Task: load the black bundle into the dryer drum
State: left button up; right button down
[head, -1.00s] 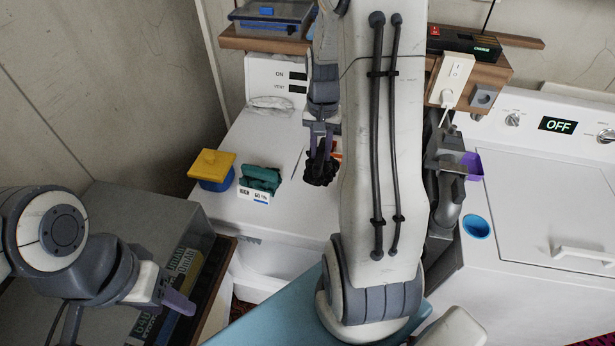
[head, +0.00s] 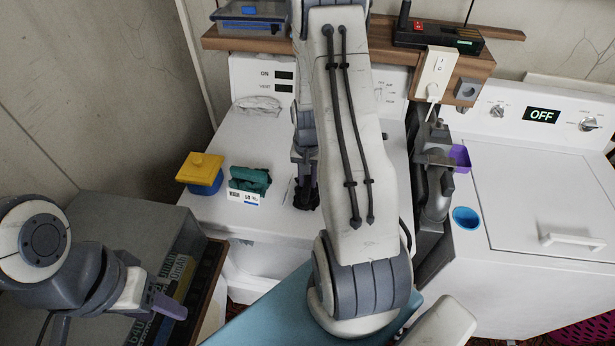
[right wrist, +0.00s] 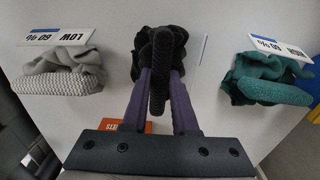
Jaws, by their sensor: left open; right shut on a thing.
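My right gripper (right wrist: 160,95) is shut on the black bundle (right wrist: 143,45), a dark crumpled cloth between its purple fingers in the right wrist view. In the head view my right gripper (head: 305,180) is over the white top of the left machine (head: 240,140), and the bundle is a small dark patch partly hidden by my arm. I cannot tell whether the bundle touches the top. That machine's panel reads ON. The other white machine (head: 545,190) has a shut lid and its panel reads OFF. No drum opening shows. My left gripper (head: 115,316) is open and empty at lower left.
A teal bundle (head: 248,180) with a HIGH card and a grey bundle (right wrist: 62,72) with a LOW card lie either side of the black one. A yellow-lidded blue box (head: 202,172) and an orange pack (right wrist: 128,127) share this top. A wooden shelf (head: 395,55) hangs behind.

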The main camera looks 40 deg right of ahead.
aim_at(307, 181)
jog(key=shift+f, duration=0.2)
jog(key=c, duration=0.7)
grip_release()
jog(key=shift+r, duration=0.15)
jog(key=shift+a+r+p, duration=0.1)
jog(key=shift+r+p, duration=4.7)
jog(key=shift+r, duration=1.3)
